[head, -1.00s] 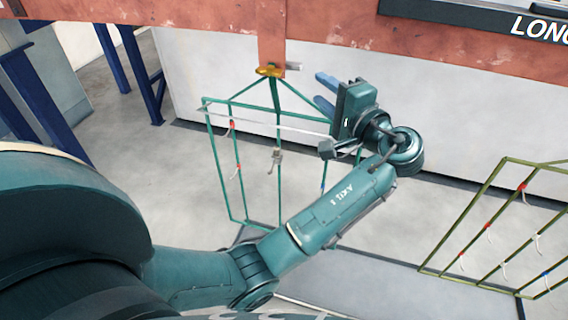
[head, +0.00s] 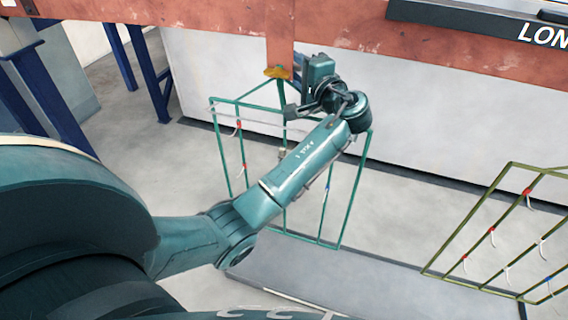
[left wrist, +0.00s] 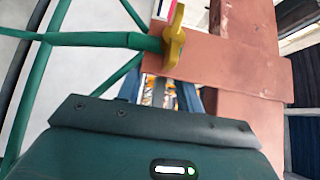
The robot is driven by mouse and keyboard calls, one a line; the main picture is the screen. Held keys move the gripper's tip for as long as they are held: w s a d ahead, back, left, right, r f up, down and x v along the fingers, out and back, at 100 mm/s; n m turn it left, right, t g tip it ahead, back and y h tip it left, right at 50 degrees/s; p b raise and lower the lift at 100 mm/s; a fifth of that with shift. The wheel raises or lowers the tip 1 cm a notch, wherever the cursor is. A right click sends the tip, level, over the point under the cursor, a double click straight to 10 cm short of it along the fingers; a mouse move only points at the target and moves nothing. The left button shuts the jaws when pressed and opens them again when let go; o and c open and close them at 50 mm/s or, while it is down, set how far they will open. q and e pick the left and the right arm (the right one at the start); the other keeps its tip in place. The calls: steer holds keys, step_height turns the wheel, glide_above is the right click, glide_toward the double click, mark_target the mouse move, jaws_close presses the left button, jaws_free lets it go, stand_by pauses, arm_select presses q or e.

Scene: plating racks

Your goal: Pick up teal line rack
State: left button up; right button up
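The teal line rack (head: 355,190) is a thin wire frame with small clips. It hangs from a yellow hook (head: 277,72) on a rust-red beam. My left gripper (head: 297,70) is just right of the hook, and my left arm covers part of the rack's middle. In the left wrist view the yellow hook (left wrist: 174,38) and the rack's teal top bar (left wrist: 95,39) are just beyond the fingers. The blue fingers (left wrist: 171,94) are apart, with a gap between them and no rack bar visibly held. My right gripper is not in view.
An olive rack (head: 488,236) with clips hangs at the right. The rust-red beam (head: 390,40) spans the top, with a dark lettered sign (head: 480,17). Blue posts (head: 145,75) stand at the left. A grey platform (head: 340,285) lies below the racks.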

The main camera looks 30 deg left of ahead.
arm_select(q)
jaws_close()
stand_by(0.3)
stand_by(1.1)
